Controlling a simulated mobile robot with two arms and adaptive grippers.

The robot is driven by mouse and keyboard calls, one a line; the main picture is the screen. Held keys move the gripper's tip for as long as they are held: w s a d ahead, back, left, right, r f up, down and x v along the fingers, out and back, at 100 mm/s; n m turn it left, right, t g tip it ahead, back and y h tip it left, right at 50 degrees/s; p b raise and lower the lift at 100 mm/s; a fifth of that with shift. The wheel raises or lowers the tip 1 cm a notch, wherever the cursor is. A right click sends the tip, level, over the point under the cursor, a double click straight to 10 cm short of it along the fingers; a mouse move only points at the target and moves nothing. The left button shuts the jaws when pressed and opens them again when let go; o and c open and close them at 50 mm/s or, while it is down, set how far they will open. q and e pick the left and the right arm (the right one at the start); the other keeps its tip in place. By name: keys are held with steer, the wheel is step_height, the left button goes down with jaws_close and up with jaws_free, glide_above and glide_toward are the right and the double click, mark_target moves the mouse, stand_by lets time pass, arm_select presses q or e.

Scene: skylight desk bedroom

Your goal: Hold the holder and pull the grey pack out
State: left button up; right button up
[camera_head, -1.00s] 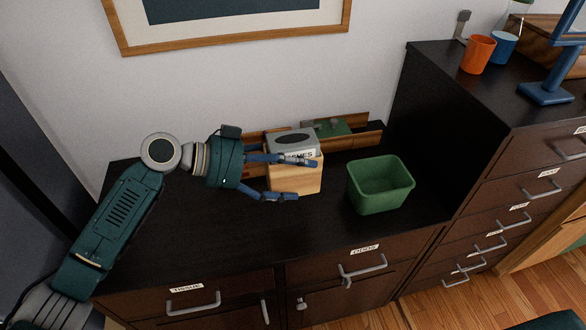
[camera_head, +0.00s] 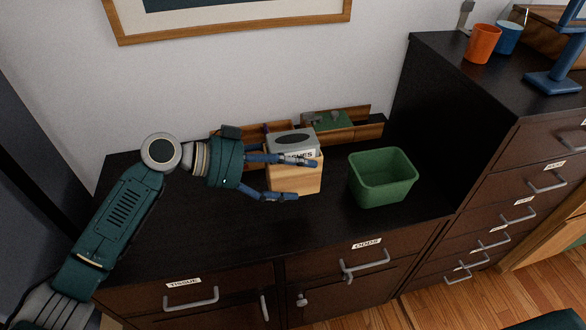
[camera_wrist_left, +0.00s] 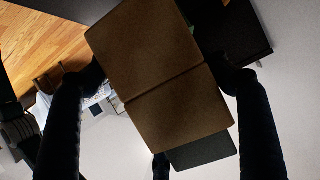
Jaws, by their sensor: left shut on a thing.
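The holder (camera_head: 294,182) is a pale wooden box above or on the dark cabinet top. I cannot tell whether it touches the top. The grey pack (camera_head: 292,140), with a dark oval on its top and a lettered label, sits in the holder and shows above its rim. My left gripper (camera_head: 302,179) is shut on the holder, with fingers on both sides of it. In the left wrist view the holder (camera_wrist_left: 165,85) fills the space between the fingers, and a dark grey edge of the pack (camera_wrist_left: 203,151) sticks out past it. My right gripper is not in view.
A green bin (camera_head: 383,181) stands to the right of the holder. A low wooden tray (camera_head: 370,131) with a green item lies behind, by the wall. A taller drawer unit (camera_head: 455,130) bounds the right side. The cabinet top (camera_head: 235,227) is bare in front.

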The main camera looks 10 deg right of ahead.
mark_target(292, 191)
arm_select(q)
steer(key=shift+f+b, duration=1.6)
steer(key=shift+f, duration=0.25)
steer(key=shift+f, duration=0.1)
steer(key=shift+s+a+f+b, duration=0.1)
steer(key=shift+a+f+b, duration=0.1)
steer(key=shift+f+b, duration=0.65)
steer(key=shift+b, duration=0.05)
steer(key=shift+f, duration=0.1)
steer(key=shift+d+f+b, duration=0.15)
steer(key=shift+f+b, duration=0.1)
steer(key=shift+b, duration=0.1)
steer(key=shift+f+b, duration=0.3)
steer(key=shift+f, duration=0.05)
steer(key=shift+f, duration=0.2)
